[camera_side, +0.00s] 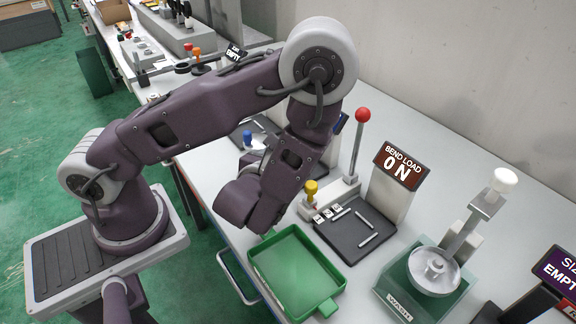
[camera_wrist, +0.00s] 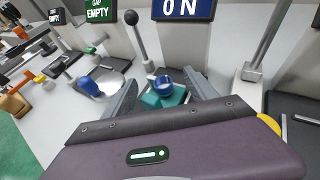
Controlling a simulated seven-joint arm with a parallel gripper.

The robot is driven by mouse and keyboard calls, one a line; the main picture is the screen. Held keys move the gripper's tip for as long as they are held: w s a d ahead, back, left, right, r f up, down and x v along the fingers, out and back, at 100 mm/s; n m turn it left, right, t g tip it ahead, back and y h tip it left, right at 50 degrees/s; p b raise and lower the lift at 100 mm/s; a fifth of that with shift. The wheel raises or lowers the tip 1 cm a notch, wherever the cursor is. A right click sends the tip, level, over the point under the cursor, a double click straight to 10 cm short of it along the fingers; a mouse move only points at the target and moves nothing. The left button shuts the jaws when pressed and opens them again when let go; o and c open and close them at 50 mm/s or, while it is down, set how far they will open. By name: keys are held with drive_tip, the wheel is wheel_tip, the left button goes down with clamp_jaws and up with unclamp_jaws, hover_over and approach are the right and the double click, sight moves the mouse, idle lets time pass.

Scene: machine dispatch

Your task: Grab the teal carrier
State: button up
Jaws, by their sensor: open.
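The teal carrier (camera_wrist: 168,101) shows in the wrist view as a small teal block with a round blue part (camera_wrist: 162,84) on top. It stands on the pale bench, in the gap between the two grey fingers of my gripper (camera_wrist: 162,84). The fingers are spread apart, one on each side of it. I cannot tell whether either finger touches it. In the side view my arm hides the carrier and the fingertips.
A sign reading "BEND LOAD ON" (camera_side: 398,165) stands behind a black tray (camera_side: 345,245) with metal rods. A red-ball lever (camera_side: 362,115) rises nearby. A green tray (camera_side: 325,287) lies in front, and a wash station (camera_side: 425,290) is at right.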

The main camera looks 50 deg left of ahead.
drive_tip(key=x, duration=0.5)
drive_tip(key=shift+s+a+f, duration=0.15)
drive_tip(key=shift+a+f, duration=0.1)
drive_tip(key=shift+f, duration=0.2)
clamp_jaws()
